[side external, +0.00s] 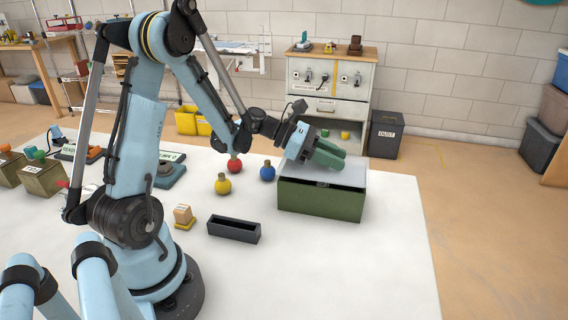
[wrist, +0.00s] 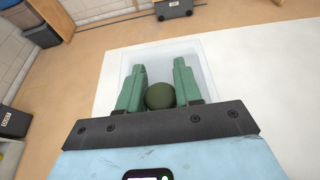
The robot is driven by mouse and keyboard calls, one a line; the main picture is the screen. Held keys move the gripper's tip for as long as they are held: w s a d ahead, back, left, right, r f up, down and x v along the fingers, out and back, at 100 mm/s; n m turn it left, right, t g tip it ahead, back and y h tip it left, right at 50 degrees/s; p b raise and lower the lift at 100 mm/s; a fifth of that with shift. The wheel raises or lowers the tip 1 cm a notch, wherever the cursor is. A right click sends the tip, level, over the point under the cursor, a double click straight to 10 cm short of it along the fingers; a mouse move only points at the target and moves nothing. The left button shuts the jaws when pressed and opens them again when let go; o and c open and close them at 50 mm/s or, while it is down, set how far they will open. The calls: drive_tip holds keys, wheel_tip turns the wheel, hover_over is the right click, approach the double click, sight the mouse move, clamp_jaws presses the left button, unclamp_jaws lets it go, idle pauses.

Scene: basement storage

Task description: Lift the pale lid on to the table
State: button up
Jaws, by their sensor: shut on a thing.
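My gripper (side external: 336,156) reaches down over the lid from the left. Its green fingers (wrist: 160,66) stand on either side of the knob and are shut on it. The box's inside is hidden.
Left of the box stand a blue (side external: 267,172), a red (side external: 235,166) and a yellow (side external: 223,186) round knobbed object. A black open tray (side external: 234,230) lies in front of them. The white table (side external: 390,260) is clear in front and right of the box.

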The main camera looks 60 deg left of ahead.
drive_tip(key=r, duration=0.2)
drive_tip(key=shift+s+d+r, duration=0.15)
drive_tip(key=shift+d+r, duration=0.15)
drive_tip(key=shift+r, duration=0.1)
drive_tip(key=s+d+r, duration=0.4)
drive_tip(key=d+r, duration=0.2)
drive_tip(key=d, duration=0.4)
drive_tip(key=a+r+n+t+y, duration=0.4)
drive_tip(key=r+n+y, duration=0.2)
drive_tip(key=r, duration=0.4)
drive_tip(key=d+f+m+g+h, duration=0.4)
drive_tip(key=f+m+h, duration=0.2)
drive_tip(key=f, duration=0.3)
drive_tip(key=shift+f, duration=0.3)
drive_tip(key=shift+s, duration=0.1)
drive_tip(key=w+a+f, duration=0.1)
drive_tip(key=a+f, duration=0.1)
drive_tip(key=a, duration=0.1)
drive_tip(key=w+a+f, duration=0.2)
drive_tip(key=a, duration=0.2)
drive_tip(key=w+a+f, duration=0.1)
drive_tip(key=a+f, duration=0.2)
drive_tip(key=shift+w+a, duration=0.2)
drive_tip(key=shift+a, duration=0.05)
drive_tip(key=shift+f, duration=1.8)
drive_tip(key=shift+f, duration=0.15)
